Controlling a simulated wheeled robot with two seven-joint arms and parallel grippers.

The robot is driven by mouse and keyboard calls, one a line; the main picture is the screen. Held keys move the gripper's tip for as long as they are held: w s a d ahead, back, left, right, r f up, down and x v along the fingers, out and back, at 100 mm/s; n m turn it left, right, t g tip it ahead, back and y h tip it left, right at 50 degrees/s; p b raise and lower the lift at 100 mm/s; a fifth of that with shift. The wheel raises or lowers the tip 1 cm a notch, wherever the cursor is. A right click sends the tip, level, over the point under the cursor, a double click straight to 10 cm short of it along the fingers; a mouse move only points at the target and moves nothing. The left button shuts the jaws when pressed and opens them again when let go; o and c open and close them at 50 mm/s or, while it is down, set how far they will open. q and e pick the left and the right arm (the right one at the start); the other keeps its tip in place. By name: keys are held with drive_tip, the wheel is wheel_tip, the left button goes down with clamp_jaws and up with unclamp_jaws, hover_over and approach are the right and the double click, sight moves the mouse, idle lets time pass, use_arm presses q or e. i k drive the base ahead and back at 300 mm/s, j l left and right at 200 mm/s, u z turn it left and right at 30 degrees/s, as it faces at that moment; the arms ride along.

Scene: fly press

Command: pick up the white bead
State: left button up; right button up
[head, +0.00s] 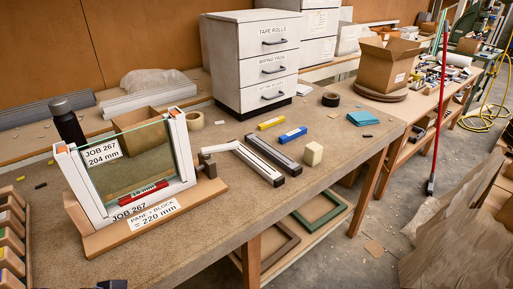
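A long white strip that looks like the white bead (258,164) lies on the bench, right of the glazed frame. Its near end is dark. A dark grey strip (272,152) lies alongside it. Another pale strip meets its far end, running toward a dark metal piece by the frame; I cannot tell if they are joined. The white corner frame (96,187) holds an upright glass pane (130,165) on a wooden block. A small dark part (112,284) at the bottom edge may be my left gripper; its fingers are hidden. My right gripper is not in view.
A yellow block (271,123), a blue block (293,135) and a cream cube (313,154) lie near the strips. A black bottle (67,122) stands behind the frame. A white drawer cabinet (252,62) stands at the back. The front bench surface is mostly clear.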

sight(275, 177)
drive_tip(key=i+l, duration=0.15)
drive_tip(key=l, duration=0.15)
drive_tip(key=i+l+u, duration=0.1)
drive_tip(key=i+l, duration=0.25)
drive_tip(key=l, duration=0.3)
drive_tip(key=i+l+u, duration=0.1)
drive_tip(key=l, duration=0.2)
drive_tip(key=i+l, duration=0.2)
drive_tip(key=l, duration=0.15)
drive_tip(key=i+l+u, duration=0.1)
drive_tip(key=l, duration=0.25)
drive_tip(key=i, duration=0.05)
